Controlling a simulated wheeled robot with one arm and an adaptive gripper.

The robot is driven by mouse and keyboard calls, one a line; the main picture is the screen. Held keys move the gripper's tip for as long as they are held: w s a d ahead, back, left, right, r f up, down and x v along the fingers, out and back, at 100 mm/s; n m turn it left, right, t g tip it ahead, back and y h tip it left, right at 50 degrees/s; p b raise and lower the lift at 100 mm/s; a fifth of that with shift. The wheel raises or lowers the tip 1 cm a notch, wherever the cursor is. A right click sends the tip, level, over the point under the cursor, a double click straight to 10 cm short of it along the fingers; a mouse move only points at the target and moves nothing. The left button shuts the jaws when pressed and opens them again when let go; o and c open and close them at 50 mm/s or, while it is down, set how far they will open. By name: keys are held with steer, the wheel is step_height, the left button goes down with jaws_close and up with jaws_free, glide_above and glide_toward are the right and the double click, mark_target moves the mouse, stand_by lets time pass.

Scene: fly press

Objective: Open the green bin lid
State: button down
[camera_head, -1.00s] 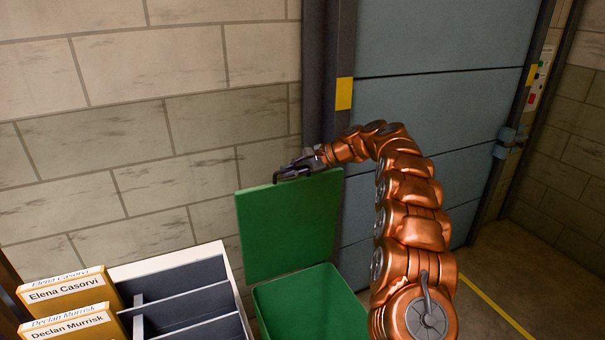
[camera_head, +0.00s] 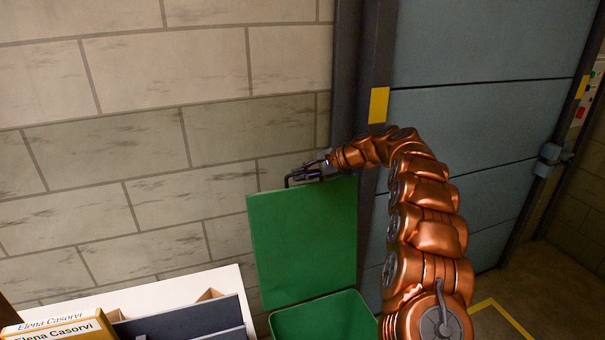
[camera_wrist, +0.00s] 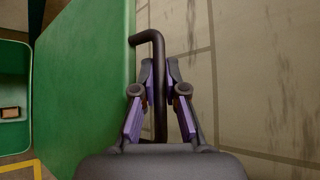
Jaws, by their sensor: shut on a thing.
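The green bin (camera_head: 325,318) stands at the bottom centre of the head view, its mouth open. Its green lid (camera_head: 303,242) stands raised, close to upright, at the back of the bin by the wall. A dark bar handle (camera_head: 289,181) sits at the lid's top edge. My gripper (camera_head: 304,174) is at that handle. In the wrist view the two fingers of my gripper (camera_wrist: 160,88) are closed around the dark handle (camera_wrist: 158,60), with the green lid (camera_wrist: 95,85) to the left. The bin's inside (camera_wrist: 14,105) shows at the far left, holding a small brownish object (camera_wrist: 10,113).
A block wall (camera_head: 120,130) is behind the lid. A grey-blue door (camera_head: 480,120) with a dark frame is to the right. A white sorter (camera_head: 150,292) with dark dividers and a yellow name-labelled folder (camera_head: 70,328) stands at the lower left.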

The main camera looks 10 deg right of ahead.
steer(key=shift+w+a+r, duration=0.15)
steer(key=c, duration=1.4)
jaws_free()
steer(key=shift+w+f, duration=0.2)
steer(key=shift+w, duration=0.05)
steer(key=shift+o, duration=1)
steer(key=shift+s, duration=0.1)
steer(key=v, duration=1.2)
